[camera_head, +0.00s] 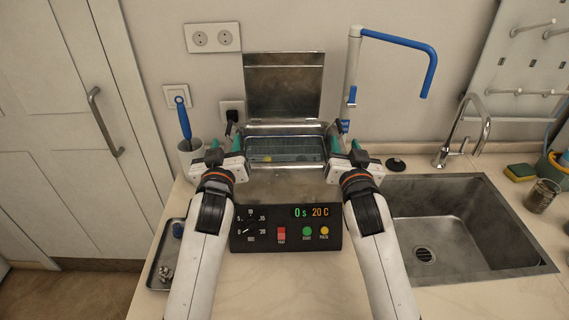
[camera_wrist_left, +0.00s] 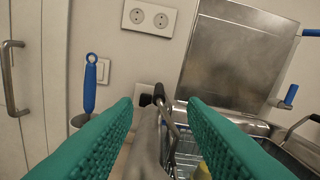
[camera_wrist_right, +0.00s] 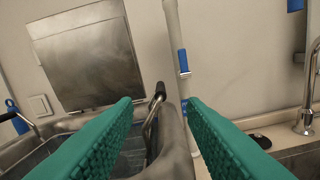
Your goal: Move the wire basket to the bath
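The wire basket (camera_head: 285,155) sits inside the open metal bath (camera_head: 285,125), at least partly lowered; its exact seating is unclear. A little yellow shows in its mesh, also seen in the left wrist view (camera_wrist_left: 185,152). Its dark-gripped handles rise at both sides. My left gripper (camera_head: 224,147) is open at the left side; the left handle (camera_wrist_left: 160,95) shows between its teal fingers. My right gripper (camera_head: 345,147) is open at the right side; the right handle (camera_wrist_right: 158,95) shows between its fingers. Neither gripper visibly holds a handle.
The bath's lid (camera_head: 284,85) stands raised behind. A control panel (camera_head: 287,229) reads 0 s and 20 C. A sink (camera_head: 455,225) lies right, a small tray (camera_head: 168,258) left. A blue-armed tap-like stand (camera_head: 352,70) rises behind right; a cup with a blue-handled tool (camera_head: 184,125) is left.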

